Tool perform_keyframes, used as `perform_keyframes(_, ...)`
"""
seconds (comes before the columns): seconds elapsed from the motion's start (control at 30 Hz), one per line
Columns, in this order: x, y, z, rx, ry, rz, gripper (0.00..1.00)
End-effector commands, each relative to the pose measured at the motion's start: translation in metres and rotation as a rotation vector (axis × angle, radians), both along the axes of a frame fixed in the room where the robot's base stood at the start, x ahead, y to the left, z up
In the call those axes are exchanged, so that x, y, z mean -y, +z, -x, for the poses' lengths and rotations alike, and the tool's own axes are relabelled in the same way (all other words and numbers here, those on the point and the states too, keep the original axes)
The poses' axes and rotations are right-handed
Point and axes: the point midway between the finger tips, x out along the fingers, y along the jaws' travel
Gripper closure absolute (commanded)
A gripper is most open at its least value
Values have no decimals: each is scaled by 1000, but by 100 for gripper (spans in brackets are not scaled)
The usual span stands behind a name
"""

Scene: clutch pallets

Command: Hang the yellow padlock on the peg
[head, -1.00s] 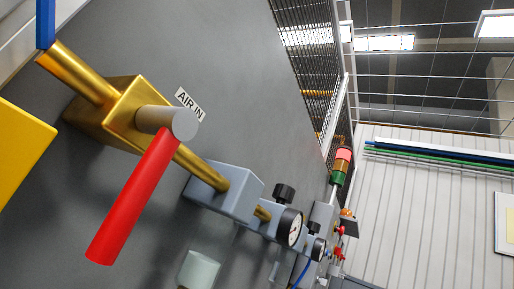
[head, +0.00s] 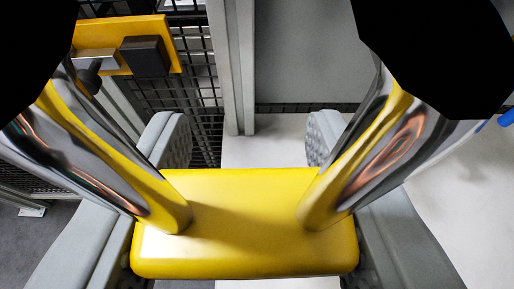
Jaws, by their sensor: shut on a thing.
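The yellow padlock (head: 245,225) fills the lower middle of the head view. Its body lies between the two grey fingers of my gripper (head: 248,195), which are shut on its left and right sides. The two shiny shackle legs rise from the body towards the upper left and upper right, with yellow reflections on them. Black shapes in the upper corners hide the rest of the shackle. I cannot make out the peg in this view.
A yellow plate (head: 118,32) with a dark block (head: 145,56) and a grey metal part is at the upper left, by black mesh fencing (head: 190,85). A grey post (head: 231,60) stands beyond the padlock, beside a grey panel (head: 305,50). Pale floor shows behind.

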Motion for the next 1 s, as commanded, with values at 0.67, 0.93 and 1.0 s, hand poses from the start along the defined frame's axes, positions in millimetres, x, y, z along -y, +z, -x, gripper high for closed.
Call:
perform_keyframes(0.67, -1, -3, -33, 0, 1, 1, 85)
perform_keyframes(0.93, -2, -5, -46, 0, 0, 0, 85)
perform_keyframes(1.0, -2, -5, -49, 0, 0, 1, 85)
